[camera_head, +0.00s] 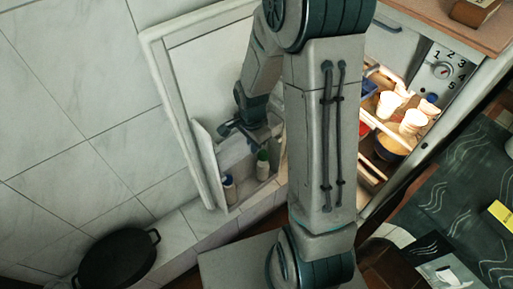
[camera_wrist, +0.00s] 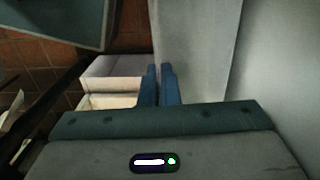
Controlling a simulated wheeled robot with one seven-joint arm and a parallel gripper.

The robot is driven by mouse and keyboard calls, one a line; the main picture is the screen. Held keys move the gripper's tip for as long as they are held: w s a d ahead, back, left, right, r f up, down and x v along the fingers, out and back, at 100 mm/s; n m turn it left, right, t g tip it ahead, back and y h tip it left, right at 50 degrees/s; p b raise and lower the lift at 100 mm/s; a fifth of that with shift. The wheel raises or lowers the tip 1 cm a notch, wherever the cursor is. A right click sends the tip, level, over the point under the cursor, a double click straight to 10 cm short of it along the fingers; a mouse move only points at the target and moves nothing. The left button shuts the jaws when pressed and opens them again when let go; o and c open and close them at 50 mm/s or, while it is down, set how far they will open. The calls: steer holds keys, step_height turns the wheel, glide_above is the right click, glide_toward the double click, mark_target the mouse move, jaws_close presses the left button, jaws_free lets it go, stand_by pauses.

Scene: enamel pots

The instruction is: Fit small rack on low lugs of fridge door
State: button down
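The fridge door (camera_head: 205,65) stands open at the left of the arm in the head view, its inner side showing. A small pale rack (camera_head: 233,150) is at the low part of the door. It also shows in the wrist view as a pale box (camera_wrist: 112,68) left of the fingers. My gripper (camera_head: 238,128) is at the rack's upper edge. In the wrist view its blue fingers (camera_wrist: 160,85) are close together, seemingly with the rack's thin wall between them. The low lugs cannot be made out, nor whether the rack touches them.
Bottles, one white and blue (camera_head: 229,188) and one green (camera_head: 262,166), stand low at the door. The lit fridge inside, with cups (camera_head: 388,104) and a bowl (camera_head: 392,146), is right of my arm. A black pot (camera_head: 117,262) is at lower left.

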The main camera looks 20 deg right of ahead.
steer(key=shift+w+a, duration=0.15)
steer(key=shift+w, duration=0.15)
steer(key=shift+w+f+b, duration=0.1)
steer(key=shift+f+b, duration=1.5)
steer(key=shift+f, duration=0.15)
steer(key=c, duration=1.6)
jaws_free()
step_height(320, 180, up, 14)
steer(key=p, duration=0.2)
steer(key=shift+f+p, duration=0.1)
steer(key=shift+p, duration=0.3)
